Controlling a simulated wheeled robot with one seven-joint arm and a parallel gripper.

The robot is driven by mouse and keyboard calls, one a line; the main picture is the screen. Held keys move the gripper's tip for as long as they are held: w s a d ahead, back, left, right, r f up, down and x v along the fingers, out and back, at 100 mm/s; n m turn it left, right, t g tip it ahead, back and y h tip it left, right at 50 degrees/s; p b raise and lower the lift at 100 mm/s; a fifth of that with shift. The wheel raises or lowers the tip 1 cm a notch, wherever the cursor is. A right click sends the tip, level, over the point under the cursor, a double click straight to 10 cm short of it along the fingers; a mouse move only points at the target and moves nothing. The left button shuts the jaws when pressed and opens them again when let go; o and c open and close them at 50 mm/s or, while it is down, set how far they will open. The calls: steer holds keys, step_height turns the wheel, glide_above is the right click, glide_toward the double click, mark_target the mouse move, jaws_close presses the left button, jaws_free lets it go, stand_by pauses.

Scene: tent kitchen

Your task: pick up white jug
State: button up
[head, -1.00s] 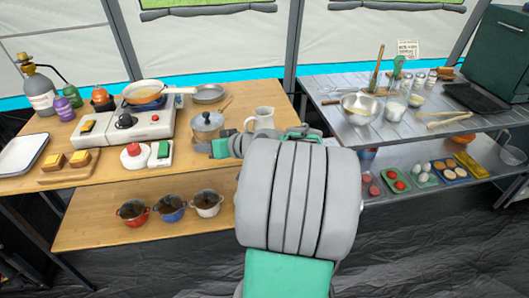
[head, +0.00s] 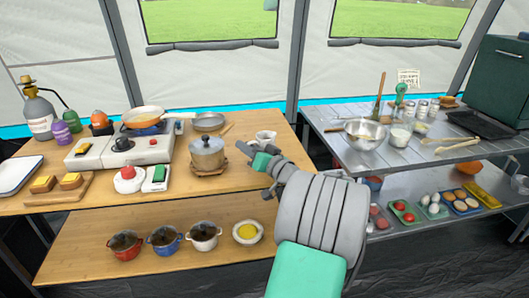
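The white jug (head: 265,135) stands at the right end of the wooden table, behind my gripper. Its rim and upper part show; its lower part is hidden behind my gripper. My gripper (head: 262,163) is in front of the jug in this view, at the end of my grey and green arm. The fingers are small and overlap the wrist, so I cannot tell whether they are open or shut. I cannot tell whether they touch the jug.
A lidded steel pot (head: 208,155) stands left of the jug on the wooden table (head: 110,192). A camp stove (head: 90,150) with a frying pan (head: 145,117) is farther left. A gap separates this table from the metal table (head: 345,115) at right.

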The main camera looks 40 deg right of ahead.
steer(key=shift+c, duration=0.4)
jaws_close()
steer(key=shift+r, duration=0.15)
stand_by(0.7)
